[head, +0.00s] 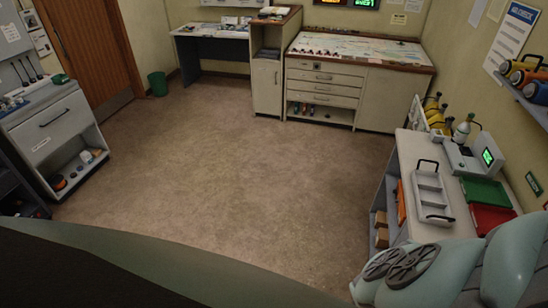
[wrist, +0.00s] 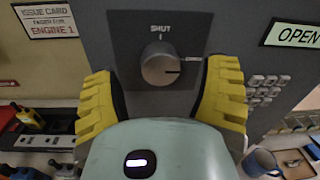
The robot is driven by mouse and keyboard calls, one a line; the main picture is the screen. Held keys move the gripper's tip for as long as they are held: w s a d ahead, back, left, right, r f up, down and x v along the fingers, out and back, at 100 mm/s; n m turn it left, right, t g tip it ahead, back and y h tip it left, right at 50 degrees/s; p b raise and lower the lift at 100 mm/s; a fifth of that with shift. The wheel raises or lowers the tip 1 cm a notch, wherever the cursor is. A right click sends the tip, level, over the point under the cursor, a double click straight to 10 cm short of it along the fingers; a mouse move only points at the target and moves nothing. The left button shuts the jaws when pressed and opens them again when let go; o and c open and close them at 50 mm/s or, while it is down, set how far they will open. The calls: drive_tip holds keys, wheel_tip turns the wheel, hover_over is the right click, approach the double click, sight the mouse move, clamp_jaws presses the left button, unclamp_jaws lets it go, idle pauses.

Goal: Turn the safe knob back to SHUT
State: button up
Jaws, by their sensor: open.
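The safe knob (wrist: 159,65) is a round grey knob on a dark grey plate (wrist: 190,30) in the wrist view. The word SHUT and a short mark stand above it. A dark line on the knob's right side points right, away from the SHUT mark. My gripper (wrist: 162,78) is open, with one yellow finger left of the knob and one right of it. Gaps show between knob and fingers; how deep the fingertips reach I cannot tell. The knob and gripper cannot be made out in the head view.
A blue mug (wrist: 262,163) is at lower right. In the head view, the floor (head: 230,160) is clear; a grey caddy (head: 431,190) stands on the right bench.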

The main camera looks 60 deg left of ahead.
drive_tip(key=shift+p+x, duration=0.3)
drive_tip(key=shift+x, duration=0.8)
drive_tip(key=shift+c, duration=0.3)
drive_tip(key=c, duration=1.2)
drive_tip(key=shift+o, duration=0.2)
drive_tip(key=shift+f, duration=0.1)
